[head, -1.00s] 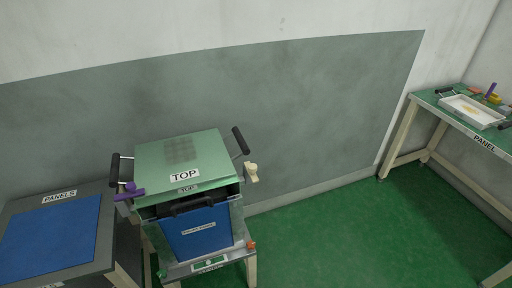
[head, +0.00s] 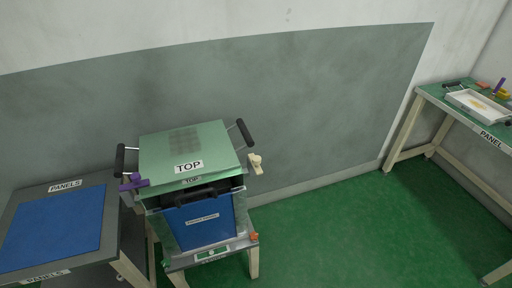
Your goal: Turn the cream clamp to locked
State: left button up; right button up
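The cream clamp (head: 255,163) sits at the right side of the green-topped sieve column (head: 160,158), just below the right black handle. It is small, with a knob at its upper end; I cannot tell its exact setting. A purple clamp (head: 134,182) is on the column's left side. Neither of my grippers shows in the head view.
A blue panel (head: 55,228) lies on the grey PANELS table at left. A blue panel with a black handle (head: 202,218) stands in the column's front. A green PANEL table (head: 437,94) with a white tray (head: 478,106) is at far right. Green floor (head: 350,230) between is clear.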

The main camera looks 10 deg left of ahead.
aim_at(255, 160)
jog(key=z, duration=0.55)
jog(key=k, duration=1.3)
jog(key=z, duration=1.1)
jog(key=i, duration=0.85)
jog(key=u, duration=0.45)
jog(key=i, duration=0.85)
jog(key=u, duration=0.9)
